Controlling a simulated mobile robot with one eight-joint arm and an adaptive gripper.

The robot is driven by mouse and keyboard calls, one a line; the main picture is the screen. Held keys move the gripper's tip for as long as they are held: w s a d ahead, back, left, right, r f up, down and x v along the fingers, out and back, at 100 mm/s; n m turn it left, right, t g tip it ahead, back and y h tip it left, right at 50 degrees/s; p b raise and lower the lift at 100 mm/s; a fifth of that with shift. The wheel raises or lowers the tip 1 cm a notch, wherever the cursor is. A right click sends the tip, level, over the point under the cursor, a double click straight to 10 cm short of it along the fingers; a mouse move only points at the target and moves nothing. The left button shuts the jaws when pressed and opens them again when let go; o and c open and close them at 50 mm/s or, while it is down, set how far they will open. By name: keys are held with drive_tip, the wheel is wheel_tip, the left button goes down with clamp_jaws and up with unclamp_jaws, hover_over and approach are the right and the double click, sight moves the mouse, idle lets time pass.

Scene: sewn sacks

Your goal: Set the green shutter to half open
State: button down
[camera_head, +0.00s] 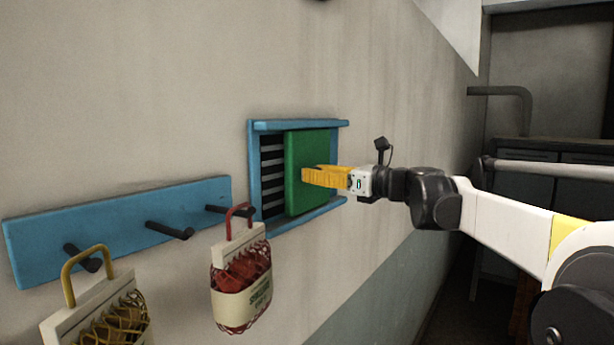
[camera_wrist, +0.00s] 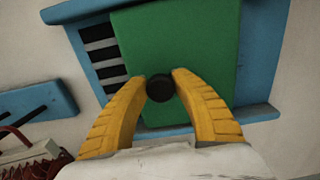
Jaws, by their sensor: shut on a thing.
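The green shutter (camera_head: 301,152) sits in a blue frame (camera_head: 254,170) on the wall. It covers the middle and right of the opening, and a strip of dark slatted vent (camera_head: 272,173) shows at its left. In the wrist view the green shutter (camera_wrist: 190,45) has a round black knob (camera_wrist: 160,88). My gripper (camera_wrist: 160,84) has its two yellow fingers closed around the knob, one on each side. In the head view my gripper (camera_head: 306,175) reaches the shutter's face from the right and hides the knob.
A blue rail (camera_head: 125,215) with dark pegs is on the wall left of the frame. A red-handled sack (camera_head: 242,285) and a yellow-handled sack (camera_head: 100,315) hang there. Dark cabinets (camera_head: 525,170) with a pale bar stand at the right. The wall above the frame is clear.

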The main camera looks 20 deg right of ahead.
drive_tip(key=c, duration=1)
unclamp_jaws()
drive_tip(key=v, duration=1.2)
drive_tip(key=shift+a, duration=0.1)
drive_tip(key=s+a+f+n+g+h+b, duration=0.15)
drive_tip(key=s+a+f+n+b, duration=0.3)
drive_tip(key=f, duration=0.75)
drive_tip(key=s+a+f+n+g+h+b, duration=0.1)
drive_tip(key=s+a+f+n+g+b, duration=0.15)
drive_tip(key=a+f+b, duration=0.6)
drive_tip(key=s+a+f+n+g+h+b, duration=0.1)
drive_tip(key=s+f+n+g+b, duration=0.3)
drive_tip(key=f, duration=1)
drive_tip(key=s+f+n+h+b, duration=0.2)
drive_tip(key=s+f+n+b, duration=0.2)
drive_tip(key=f, duration=0.8)
drive_tip(key=s+f+n+h+b, duration=0.2)
drive_tip(key=s+f+n+b, duration=0.3)
drive_tip(key=f+n+b, duration=0.3)
drive_tip(key=s+f+n+h+b, duration=0.3)
drive_tip(key=f+b, duration=0.5)
drive_tip(key=f, duration=0.8)
drive_tip(key=shift+s+d+f+n+t, duration=0.2)
drive_tip(key=shift+s+n, duration=0.2)
drive_tip(key=shift+n, duration=0.3)
drive_tip(key=shift+s+d+f+n+t, duration=0.1)
drive_tip(key=shift+s+f+n, duration=0.1)
drive_tip(key=shift+s+n, duration=0.4)
